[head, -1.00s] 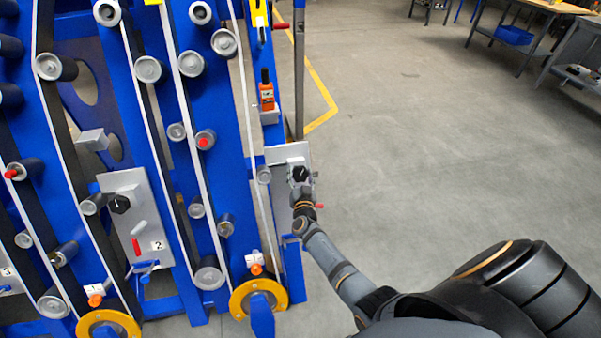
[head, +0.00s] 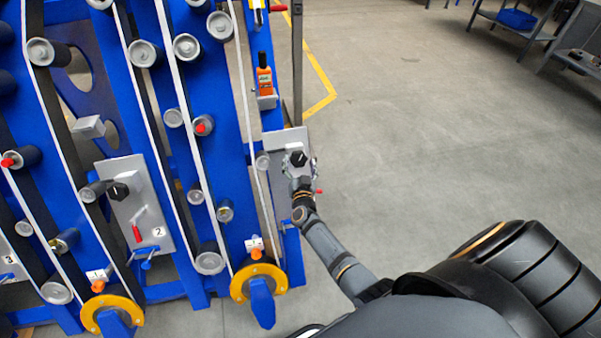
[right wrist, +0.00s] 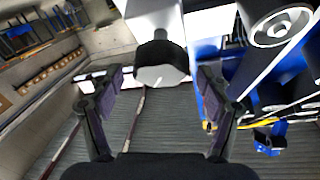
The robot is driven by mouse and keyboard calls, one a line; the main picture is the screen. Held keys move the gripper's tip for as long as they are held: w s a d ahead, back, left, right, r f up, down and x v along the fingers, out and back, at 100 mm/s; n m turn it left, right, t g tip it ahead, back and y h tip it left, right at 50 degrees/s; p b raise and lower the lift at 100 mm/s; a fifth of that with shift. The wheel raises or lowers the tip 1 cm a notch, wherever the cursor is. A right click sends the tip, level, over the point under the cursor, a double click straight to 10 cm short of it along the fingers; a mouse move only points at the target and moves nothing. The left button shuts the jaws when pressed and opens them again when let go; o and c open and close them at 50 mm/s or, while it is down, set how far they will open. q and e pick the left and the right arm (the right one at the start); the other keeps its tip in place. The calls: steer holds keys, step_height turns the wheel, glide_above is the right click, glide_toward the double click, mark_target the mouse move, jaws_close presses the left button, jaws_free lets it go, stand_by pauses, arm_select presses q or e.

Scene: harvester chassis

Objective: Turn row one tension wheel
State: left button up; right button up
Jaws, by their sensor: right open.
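The tension wheel, a black knob with a white mark (head: 298,158), sits on a silver plate (head: 275,143) at the right end of the blue frame. I see no row number on this plate. My right gripper (head: 299,171) is at the knob, its fingers spread to either side. In the right wrist view the knob's pale face (right wrist: 160,76) lies between the two open fingers (right wrist: 150,82), with a gap on each side. The fingers do not grip it. My left gripper is not in view.
A second plate (head: 145,205) marked 2, with its own black knob, stands to the left. Rollers and belts cover the blue frame (head: 232,150). An orange device (head: 265,82) and a grey post (head: 297,60) are above the wheel. Open floor (head: 430,130) lies to the right.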

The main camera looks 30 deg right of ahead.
steer(key=v, duration=1)
steer(key=shift+s, duration=0.2)
steer(key=s+a+f+n+g+y+p, duration=0.25)
steer(key=s+f, duration=0.55)
steer(key=f, duration=0.4)
steer(key=s+a+f+n+g+y+p, duration=0.15)
steer(key=s+f+n+g+y, duration=0.25)
steer(key=s+f, duration=0.55)
steer(key=s+d+f+g, duration=0.2)
steer(key=s+f, duration=0.2)
steer(key=s, duration=0.4)
steer(key=s+d+f+n+g+p, duration=0.1)
steer(key=s+d+f+g, duration=0.1)
steer(key=s, duration=0.6)
steer(key=s+d+f+n+g+p, duration=0.1)
steer(key=s+d+f+g, duration=0.1)
steer(key=s+f+g, duration=0.2)
steer(key=s+f, duration=0.2)
steer(key=s, duration=0.2)
steer(key=shift+s+f, duration=0.2)
steer(key=shift+a+g, duration=0.1)
steer(key=shift+g, duration=0.15)
